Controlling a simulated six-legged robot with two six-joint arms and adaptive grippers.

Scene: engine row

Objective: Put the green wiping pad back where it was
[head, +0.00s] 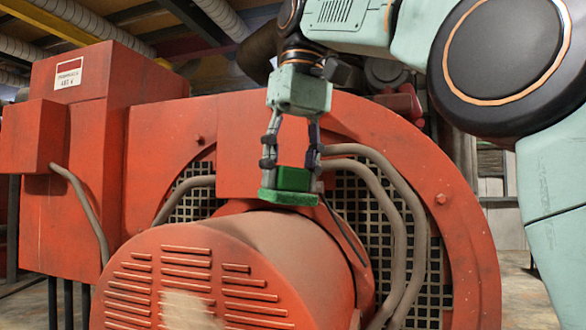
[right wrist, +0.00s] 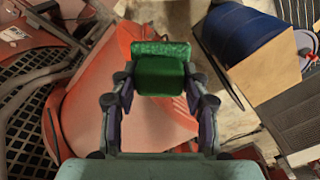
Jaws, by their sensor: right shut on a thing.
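The green wiping pad (head: 291,188) is a block with a wider flat base. My right gripper (head: 291,165) points down and is shut on it, one finger on each side. In the head view the pad shows just above the top of the red rounded engine housing (head: 235,245); I cannot tell whether it touches. In the right wrist view the pad (right wrist: 160,72) sits between the fingers of the right gripper (right wrist: 160,85), with the red housing behind it. A pale dusty patch (head: 187,310) shows on the housing's slotted front. My left gripper is not in view.
Behind the housing stands a large red ring-shaped casing (head: 440,200) with black grilles and grey hoses (head: 400,225). A red cabinet (head: 90,150) stands at left. The right wrist view shows a blue drum (right wrist: 238,33) and a tan box (right wrist: 264,80) at right.

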